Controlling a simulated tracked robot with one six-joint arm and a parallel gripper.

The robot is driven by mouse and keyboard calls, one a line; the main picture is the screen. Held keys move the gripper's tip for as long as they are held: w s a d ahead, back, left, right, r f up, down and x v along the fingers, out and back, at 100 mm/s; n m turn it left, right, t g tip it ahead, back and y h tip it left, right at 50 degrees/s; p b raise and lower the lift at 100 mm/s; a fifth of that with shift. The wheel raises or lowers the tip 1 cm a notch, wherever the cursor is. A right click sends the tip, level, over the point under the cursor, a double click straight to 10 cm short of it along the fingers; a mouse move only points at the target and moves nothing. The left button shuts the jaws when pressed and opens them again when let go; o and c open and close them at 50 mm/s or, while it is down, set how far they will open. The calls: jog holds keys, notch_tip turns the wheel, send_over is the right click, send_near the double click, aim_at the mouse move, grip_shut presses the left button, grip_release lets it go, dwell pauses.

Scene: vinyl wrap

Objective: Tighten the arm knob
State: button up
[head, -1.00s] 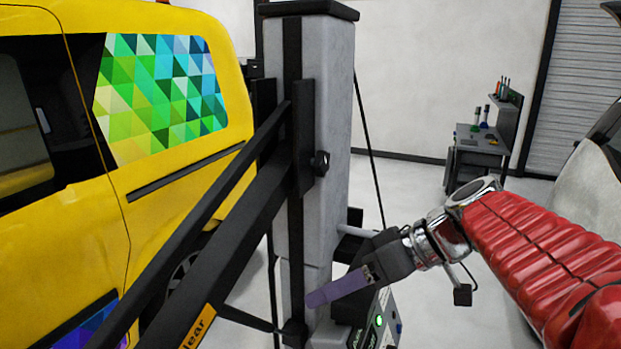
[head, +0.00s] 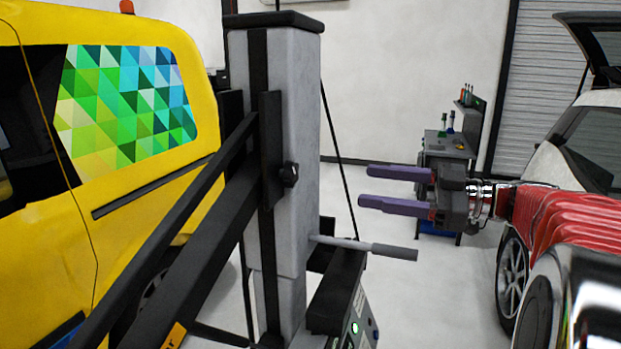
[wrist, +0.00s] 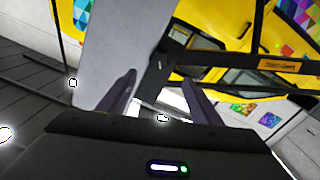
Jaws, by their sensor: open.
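The arm knob (head: 288,174) is a small black knob on the black bracket at the front of the grey lift column (head: 297,120). My gripper (head: 364,184) is open and empty to the right of the column, at about the knob's height in the picture, with its two purple fingers pointing left. A clear gap shows between the fingertips and the column in the head view. In the wrist view the fingers (wrist: 157,92) stand apart with the grey column and black arm beyond them. I cannot make out the knob for sure in the wrist view.
A lever with a grey grip (head: 395,251) sticks out rightward from the column below my gripper. Black lift arms (head: 200,237) slant down to the left. A yellow van (head: 150,190) stands at left, a white car (head: 575,150) at right, and a workbench (head: 447,145) behind.

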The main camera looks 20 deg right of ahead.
aim_at(295, 176)
jog(key=x, duration=1.4)
jog(key=shift+f, duration=0.1)
jog(key=shift+c, duration=0.6)
jog(key=c, duration=0.9)
jog(key=shift+d, duration=0.25)
jog(key=shift+c, duration=0.2)
jog(key=shift+a, duration=0.15)
